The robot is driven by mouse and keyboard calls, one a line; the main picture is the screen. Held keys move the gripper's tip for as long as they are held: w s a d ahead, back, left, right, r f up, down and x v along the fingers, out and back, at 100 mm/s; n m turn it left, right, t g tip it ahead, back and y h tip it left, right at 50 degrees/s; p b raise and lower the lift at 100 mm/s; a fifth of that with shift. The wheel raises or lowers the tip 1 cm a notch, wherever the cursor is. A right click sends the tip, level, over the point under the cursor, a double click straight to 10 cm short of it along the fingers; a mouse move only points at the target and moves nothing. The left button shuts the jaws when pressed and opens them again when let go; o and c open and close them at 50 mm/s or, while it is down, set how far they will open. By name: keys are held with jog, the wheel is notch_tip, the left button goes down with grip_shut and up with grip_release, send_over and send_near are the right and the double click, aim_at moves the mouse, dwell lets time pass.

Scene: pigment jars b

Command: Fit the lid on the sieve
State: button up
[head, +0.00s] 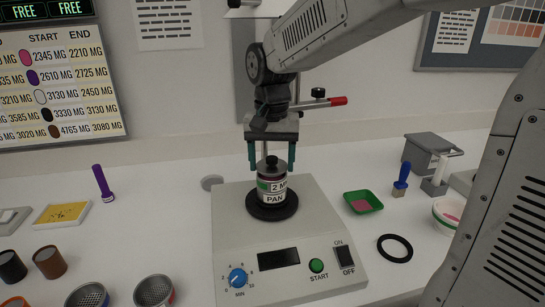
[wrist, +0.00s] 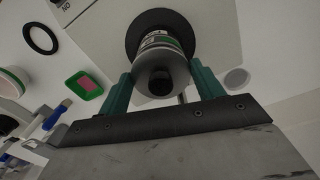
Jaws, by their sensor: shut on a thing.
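The sieve stack (head: 271,188) stands upright on the black round plate (head: 272,212) of the shaker, with a green band and labels reading "2 M" and "PAN". It also shows in the wrist view (wrist: 158,38). The grey lid (head: 271,166) with a black knob is at the top of the stack, level and centred as far as I can see. It also shows in the wrist view (wrist: 145,72). My gripper (head: 272,165) points down, shut on the lid, one teal finger each side. Whether the lid is fully seated or slightly raised is hard to tell.
The shaker (head: 300,260) has a blue dial, green button and switch. A black ring (head: 395,248), a green tray (head: 362,201) and a blue-handled brush (head: 401,181) lie to its right.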

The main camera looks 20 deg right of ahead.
aim_at(271, 158)
jog(key=shift+f, duration=0.75)
jog(key=o, duration=1.1)
jog(key=shift+r, duration=0.1)
notch_tip(271, 158, up, 8)
jog(key=shift+f, duration=0.15)
